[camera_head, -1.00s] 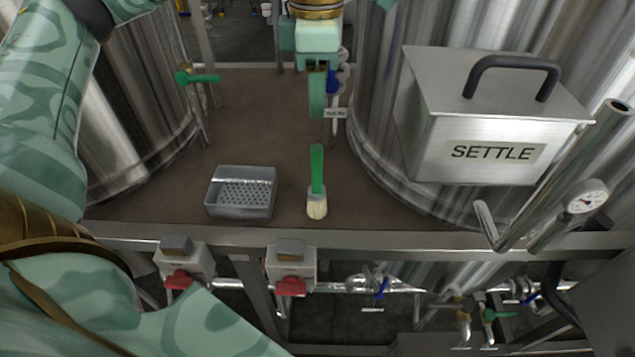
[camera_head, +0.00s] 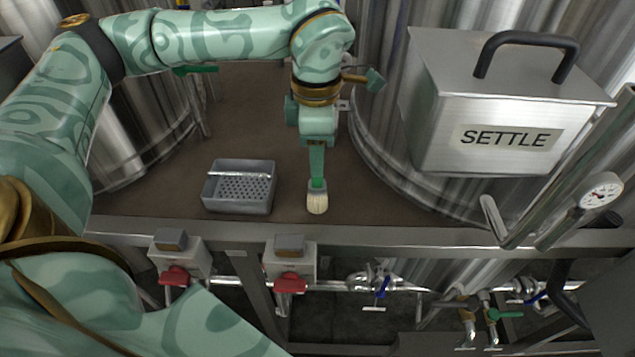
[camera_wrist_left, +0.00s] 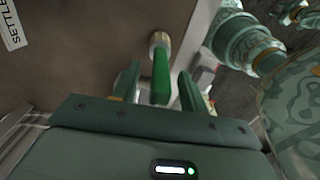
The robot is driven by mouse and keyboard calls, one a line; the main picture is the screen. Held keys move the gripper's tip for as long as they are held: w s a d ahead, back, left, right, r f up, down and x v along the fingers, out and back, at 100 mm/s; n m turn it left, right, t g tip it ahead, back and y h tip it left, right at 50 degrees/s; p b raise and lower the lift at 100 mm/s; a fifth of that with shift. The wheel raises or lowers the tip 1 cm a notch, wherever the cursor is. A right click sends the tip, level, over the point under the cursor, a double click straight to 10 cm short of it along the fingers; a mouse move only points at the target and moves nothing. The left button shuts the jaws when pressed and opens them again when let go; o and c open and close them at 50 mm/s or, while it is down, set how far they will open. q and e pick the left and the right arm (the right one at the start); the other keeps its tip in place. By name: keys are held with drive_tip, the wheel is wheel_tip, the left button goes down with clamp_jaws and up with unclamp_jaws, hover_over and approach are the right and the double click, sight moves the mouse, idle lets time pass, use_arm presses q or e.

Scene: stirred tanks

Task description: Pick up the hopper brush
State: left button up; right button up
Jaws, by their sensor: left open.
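In the left wrist view the brush's green handle (camera_wrist_left: 161,76) lies between the two fingers of my left gripper (camera_wrist_left: 157,88), with a gap on each side. The fingers are open, and the handle looks unheld.
A grey perforated tray (camera_head: 239,208) stands left of the brush. A steel box marked SETTLE (camera_head: 505,115) is at the right, beside a large tank. Red-handled valves (camera_head: 290,283) sit below the deck's front rail (camera_head: 350,237).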

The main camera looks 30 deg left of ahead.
use_arm(q)
clamp_jaws()
drive_tip(key=shift+r, duration=0.15)
